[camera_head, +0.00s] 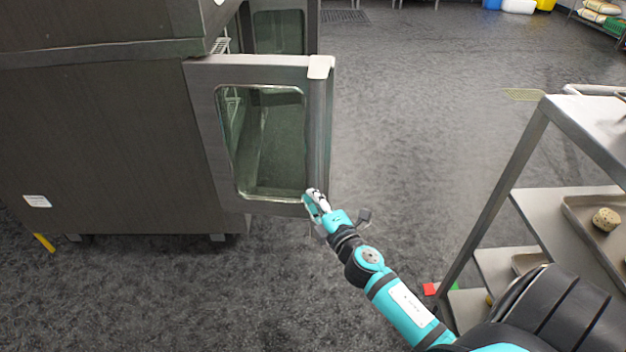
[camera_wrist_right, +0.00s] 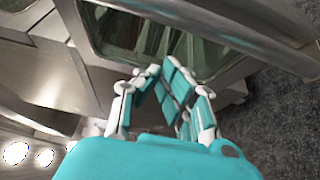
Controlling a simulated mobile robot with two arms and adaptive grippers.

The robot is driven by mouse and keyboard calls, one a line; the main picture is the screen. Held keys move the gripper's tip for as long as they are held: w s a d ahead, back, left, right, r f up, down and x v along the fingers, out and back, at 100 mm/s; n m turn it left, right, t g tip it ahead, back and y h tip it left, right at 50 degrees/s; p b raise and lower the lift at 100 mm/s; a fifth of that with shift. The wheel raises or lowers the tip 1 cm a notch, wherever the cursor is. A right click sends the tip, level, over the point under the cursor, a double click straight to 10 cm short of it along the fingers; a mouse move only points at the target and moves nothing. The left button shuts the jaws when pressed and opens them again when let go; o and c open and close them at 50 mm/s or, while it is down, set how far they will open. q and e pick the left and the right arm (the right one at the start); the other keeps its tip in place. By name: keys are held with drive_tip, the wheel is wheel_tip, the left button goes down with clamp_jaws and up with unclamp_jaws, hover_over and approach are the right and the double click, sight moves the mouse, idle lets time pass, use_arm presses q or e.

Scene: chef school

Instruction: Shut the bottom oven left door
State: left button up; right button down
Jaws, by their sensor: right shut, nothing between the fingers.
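The bottom oven left door (camera_head: 205,110) stands open, swung out from the steel oven (camera_head: 95,140), with its glass window facing me in the head view. My right gripper (camera_head: 315,200) is shut and empty at the lower right corner of the door, close to its outer edge. I cannot tell whether it touches the door. In the right wrist view the gripper (camera_wrist_right: 168,95) is in front of the door's frame and glass (camera_wrist_right: 150,38). My left gripper is not in view.
A steel rack (camera_head: 530,150) with trays stands at the right, beside my right arm. Another door with a window (camera_head: 278,32) is open behind the bottom door. Grey floor (camera_head: 430,110) lies clear between door and rack.

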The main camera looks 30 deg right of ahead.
sight(314, 180)
drive_tip(key=shift+w+d, duration=0.6)
drive_tip(key=shift+w, duration=0.35)
drive_tip(key=shift+w+d, duration=0.55)
drive_tip(key=shift+w, duration=0.4)
drive_tip(key=shift+w+d, duration=0.6)
drive_tip(key=shift+w, duration=0.35)
drive_tip(key=shift+d+b, duration=0.1)
drive_tip(key=shift+b, duration=0.2)
